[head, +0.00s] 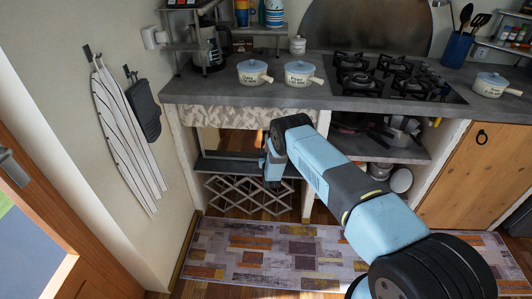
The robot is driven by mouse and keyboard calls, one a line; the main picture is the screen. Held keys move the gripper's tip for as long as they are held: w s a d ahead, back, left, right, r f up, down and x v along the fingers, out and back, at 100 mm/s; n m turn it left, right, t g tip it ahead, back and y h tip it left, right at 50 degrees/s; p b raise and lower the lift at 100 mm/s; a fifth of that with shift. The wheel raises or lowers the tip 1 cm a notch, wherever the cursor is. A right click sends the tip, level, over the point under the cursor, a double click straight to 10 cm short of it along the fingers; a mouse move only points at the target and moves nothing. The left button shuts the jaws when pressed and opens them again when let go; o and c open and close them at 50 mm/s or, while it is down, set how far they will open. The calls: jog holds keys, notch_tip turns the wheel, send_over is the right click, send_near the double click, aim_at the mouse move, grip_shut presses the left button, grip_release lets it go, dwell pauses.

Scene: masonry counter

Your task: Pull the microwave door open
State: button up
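I cannot clearly make out a microwave or its door. The bay under the left part of the counter, above a dark shelf (232,168), holds a dim, partly reflective area (235,143) that may be a microwave front. I cannot tell where a handle is. My blue and black arm reaches in from the lower right. My gripper (273,175) is at the right side of this bay, in front of the shelf, and hides part of it. Its fingers are small and dark here, so I cannot tell whether they are open, shut or touching anything.
The grey counter (420,110) overhangs the bay and carries several cream pots and a gas hob (390,78). A lattice rack (250,195) stands below the shelf. A patterned rug (270,258) covers the floor. Towels (128,130) hang on the left wall.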

jog(key=shift+c, duration=0.2)
grip_shut()
dwell(0.4)
